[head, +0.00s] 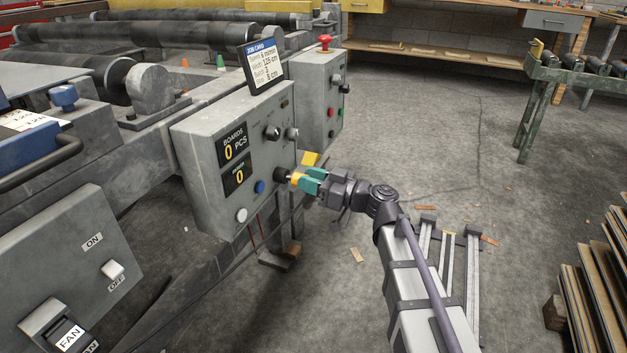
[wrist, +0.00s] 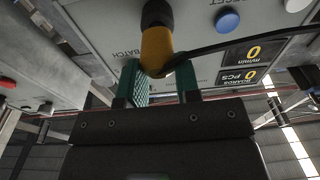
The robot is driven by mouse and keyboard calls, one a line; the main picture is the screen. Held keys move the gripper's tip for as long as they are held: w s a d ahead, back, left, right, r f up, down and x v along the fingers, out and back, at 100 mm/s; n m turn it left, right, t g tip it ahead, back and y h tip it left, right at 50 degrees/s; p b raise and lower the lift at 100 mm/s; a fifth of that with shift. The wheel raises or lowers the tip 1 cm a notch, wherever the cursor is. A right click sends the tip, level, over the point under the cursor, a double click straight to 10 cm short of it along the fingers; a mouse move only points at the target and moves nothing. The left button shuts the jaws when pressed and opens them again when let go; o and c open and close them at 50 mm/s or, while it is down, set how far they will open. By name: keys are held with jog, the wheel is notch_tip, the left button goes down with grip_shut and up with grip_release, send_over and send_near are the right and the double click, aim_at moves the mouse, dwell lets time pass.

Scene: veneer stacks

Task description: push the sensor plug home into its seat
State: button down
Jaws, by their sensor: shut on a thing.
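The sensor plug (head: 297,179) is yellow and sits at the end of my gripper, against the front of the grey control box (head: 205,150). In the wrist view the plug (wrist: 156,47) points toward the black round seat (wrist: 157,13) on the panel, and a black cable leaves its near end to the right. The seat (head: 281,174) also shows in the head view. The plug meets the seat, but I cannot tell how deep it is in. My gripper (head: 311,182) has green fingers shut on the plug; they also show in the wrist view (wrist: 161,77).
The panel bears a blue button (head: 259,187), a white button (head: 241,215), black knobs and two displays reading 0. A job card (head: 263,66) stands on top. A second grey box (head: 318,95) with a red stop button is behind. The floor at right is largely open.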

jog(key=shift+x, duration=0.9)
jog(key=c, duration=0.8)
grip_release()
jog(key=shift+f, duration=0.1)
jog(key=shift+o, duration=0.2)
jog(key=b+v, duration=0.1)
jog(key=v, duration=0.9)
jog(key=shift+s+d, duration=0.2)
jog(key=shift+d, duration=0.15)
